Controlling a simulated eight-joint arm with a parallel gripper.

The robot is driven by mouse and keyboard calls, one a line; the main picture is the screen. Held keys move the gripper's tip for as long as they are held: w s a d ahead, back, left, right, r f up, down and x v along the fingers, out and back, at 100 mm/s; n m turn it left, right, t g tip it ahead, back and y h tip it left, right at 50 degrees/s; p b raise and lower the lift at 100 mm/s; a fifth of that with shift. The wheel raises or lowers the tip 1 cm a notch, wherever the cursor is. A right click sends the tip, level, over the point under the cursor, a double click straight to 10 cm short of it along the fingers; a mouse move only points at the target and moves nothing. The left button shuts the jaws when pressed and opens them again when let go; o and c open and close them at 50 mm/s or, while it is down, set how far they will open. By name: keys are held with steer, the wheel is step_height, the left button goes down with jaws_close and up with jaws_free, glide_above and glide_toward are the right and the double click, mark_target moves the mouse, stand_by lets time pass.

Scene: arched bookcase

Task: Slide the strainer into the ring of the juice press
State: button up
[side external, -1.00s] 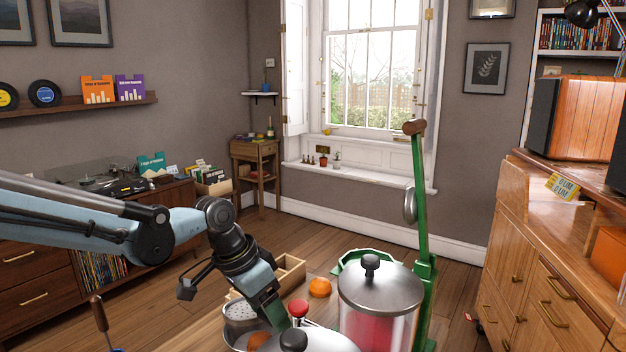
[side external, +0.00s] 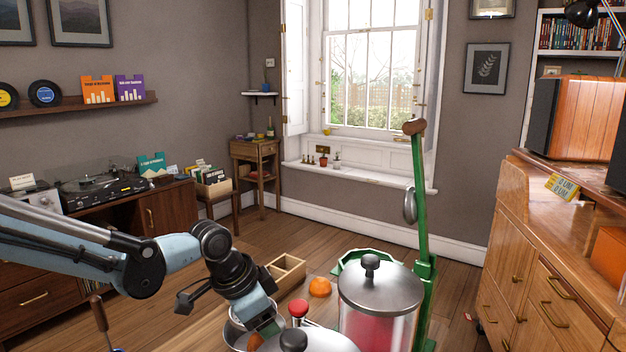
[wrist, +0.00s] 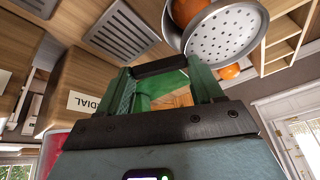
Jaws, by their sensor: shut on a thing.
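The metal strainer, perforated with round holes, shows in the wrist view (wrist: 222,36), just beyond and right of my fingertips. In the side view it is mostly hidden behind my gripper (side external: 258,322). My gripper's green fingers (wrist: 160,78) are shut on a dark bar that spans between them. The bar appears to be the strainer's handle, but I cannot see the join. The green juice press (side external: 424,270) stands to the right with its lever upright. A green scalloped rim (side external: 362,256) shows beside it, partly hidden behind a glass jar.
The lidded glass jar (side external: 378,310) with red contents stands between my gripper and the press. A dark-knobbed metal lid (side external: 320,342) is in front. One orange (side external: 319,287) lies near an open wooden box (side external: 288,270). A red-knobbed item (side external: 298,309) stands close to my gripper.

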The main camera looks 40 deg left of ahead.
stand_by(0.4)
steer(key=w+d+r+m+g+h, duration=0.1)
steer(key=w+d+r+m, duration=0.3)
steer(key=r, duration=0.4)
steer(key=w+d+r+m+g+h, duration=0.2)
steer(key=w+d+r+m+g, duration=0.1)
steer(key=w+d+r+m, duration=0.2)
steer(key=shift+w+r+m, duration=1)
steer(key=shift+r+m, duration=0.7)
steer(key=shift+m, duration=0.4)
steer(key=shift+f, duration=0.1)
steer(key=shift+f, duration=2.8)
steer(key=shift+f, duration=1.1)
steer(key=o, duration=1.7)
